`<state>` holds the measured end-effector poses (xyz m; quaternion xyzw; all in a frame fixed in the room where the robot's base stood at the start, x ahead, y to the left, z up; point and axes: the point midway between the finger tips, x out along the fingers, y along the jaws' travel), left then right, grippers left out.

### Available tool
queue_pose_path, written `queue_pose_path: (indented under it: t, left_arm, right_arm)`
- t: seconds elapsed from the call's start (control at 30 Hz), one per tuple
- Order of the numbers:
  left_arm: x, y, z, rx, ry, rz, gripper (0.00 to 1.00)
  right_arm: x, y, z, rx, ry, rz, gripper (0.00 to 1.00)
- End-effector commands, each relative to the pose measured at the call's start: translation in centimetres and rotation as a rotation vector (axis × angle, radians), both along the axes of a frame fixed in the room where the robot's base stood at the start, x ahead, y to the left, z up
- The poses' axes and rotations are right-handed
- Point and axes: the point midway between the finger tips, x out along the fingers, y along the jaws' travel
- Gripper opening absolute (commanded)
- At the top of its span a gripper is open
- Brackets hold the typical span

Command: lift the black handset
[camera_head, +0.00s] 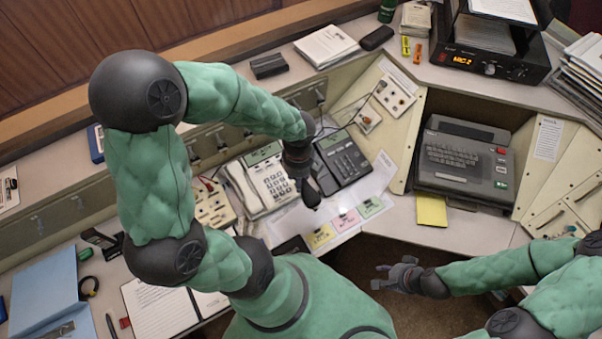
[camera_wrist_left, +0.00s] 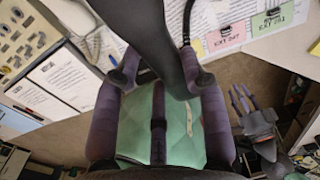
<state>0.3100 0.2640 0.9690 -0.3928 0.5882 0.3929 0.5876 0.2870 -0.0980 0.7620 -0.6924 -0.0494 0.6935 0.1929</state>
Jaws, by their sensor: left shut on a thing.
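The black handset (camera_wrist_left: 157,30) runs between the fingers of my left gripper (camera_wrist_left: 162,80) in the left wrist view, which is shut on it. In the head view my left gripper (camera_head: 300,172) is beside the black phone base (camera_head: 343,157), and the lower end of the handset (camera_head: 311,194) sticks out below it, apparently above the desk. My right gripper (camera_head: 393,273) is open and empty, lower right of the desk; it also shows in the left wrist view (camera_wrist_left: 243,98).
A cream phone (camera_head: 272,183) with its own handset stands just left of the black phone. Coloured label cards (camera_head: 345,220) lie in front. A grey typewriter-like machine (camera_head: 462,158) stands to the right, with a yellow pad (camera_head: 431,210) before it. An open notebook (camera_head: 160,308) lies at lower left.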

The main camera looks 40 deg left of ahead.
Motion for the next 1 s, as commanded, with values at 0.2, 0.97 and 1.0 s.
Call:
queue_pose_path:
  t: [0.2,0.97,1.0]
  left_arm:
    - [0.1,0.0,1.9,0.001,-0.001,0.0,0.04]
    - [0.3,0.0,3.8,0.001,-0.001,0.025,0.04]
    - [0.5,-0.1,3.7,0.001,-0.001,0.049,0.04]
  right_arm:
    - [0.0,0.0,1.9,0.0,0.0,0.0,0.4]
    - [0.0,0.0,3.8,0.0,0.0,0.0,0.4]
    - [0.0,0.0,3.7,0.0,0.0,0.0,0.4]
